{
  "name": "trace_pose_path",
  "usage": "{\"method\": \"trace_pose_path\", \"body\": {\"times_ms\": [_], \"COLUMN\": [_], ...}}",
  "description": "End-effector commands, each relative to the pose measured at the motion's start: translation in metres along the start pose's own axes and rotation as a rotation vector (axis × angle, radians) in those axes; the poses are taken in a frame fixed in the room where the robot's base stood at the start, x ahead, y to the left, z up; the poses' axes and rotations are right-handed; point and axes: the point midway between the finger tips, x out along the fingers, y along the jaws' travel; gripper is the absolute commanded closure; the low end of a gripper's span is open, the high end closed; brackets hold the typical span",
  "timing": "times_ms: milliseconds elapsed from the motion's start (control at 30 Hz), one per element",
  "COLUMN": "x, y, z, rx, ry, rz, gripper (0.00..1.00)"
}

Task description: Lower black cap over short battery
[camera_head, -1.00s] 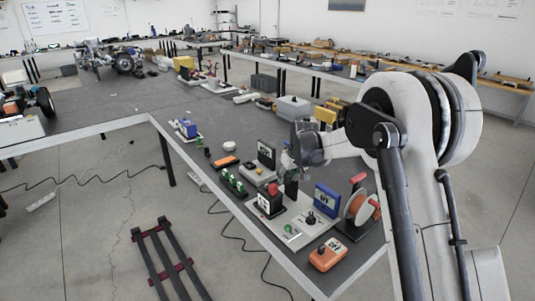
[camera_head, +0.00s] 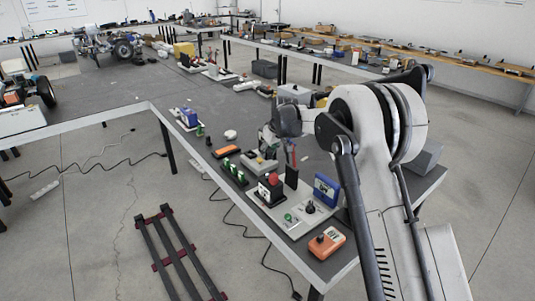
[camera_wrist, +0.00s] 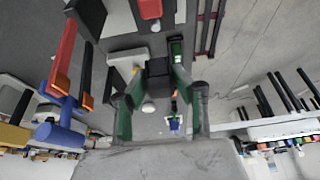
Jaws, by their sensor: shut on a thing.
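My gripper (camera_wrist: 158,82) has green fingers in the wrist view. They are shut on a small black block-like piece, which I take to be the black cap (camera_wrist: 158,72). In the head view my gripper (camera_head: 270,142) is above the middle of the near table, and the cap cannot be made out there. Several green batteries stand in a dark holder (camera_head: 234,173) left of and below my gripper. A separate small green cell (camera_head: 200,131) stands beside a blue device (camera_head: 188,118) at the table's left edge. I cannot tell which battery is the short one.
An orange block (camera_head: 227,151) and a white round piece (camera_head: 230,134) lie left of my gripper. A board with a red knob (camera_head: 272,180), a blue box (camera_head: 326,188) and an orange box (camera_head: 326,242) are nearer.

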Motion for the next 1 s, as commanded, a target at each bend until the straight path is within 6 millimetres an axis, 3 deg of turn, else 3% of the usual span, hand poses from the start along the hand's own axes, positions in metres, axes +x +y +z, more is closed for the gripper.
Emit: {"method": "trace_pose_path", "body": {"times_ms": [600, 1000], "x": [0.046, 0.054], "y": [0.0, 0.0], "z": [0.019, 0.022], "rx": [0.0, 0.0], "ry": [0.0, 0.0], "rz": [0.0, 0.0], "gripper": [0.9, 0.9]}}
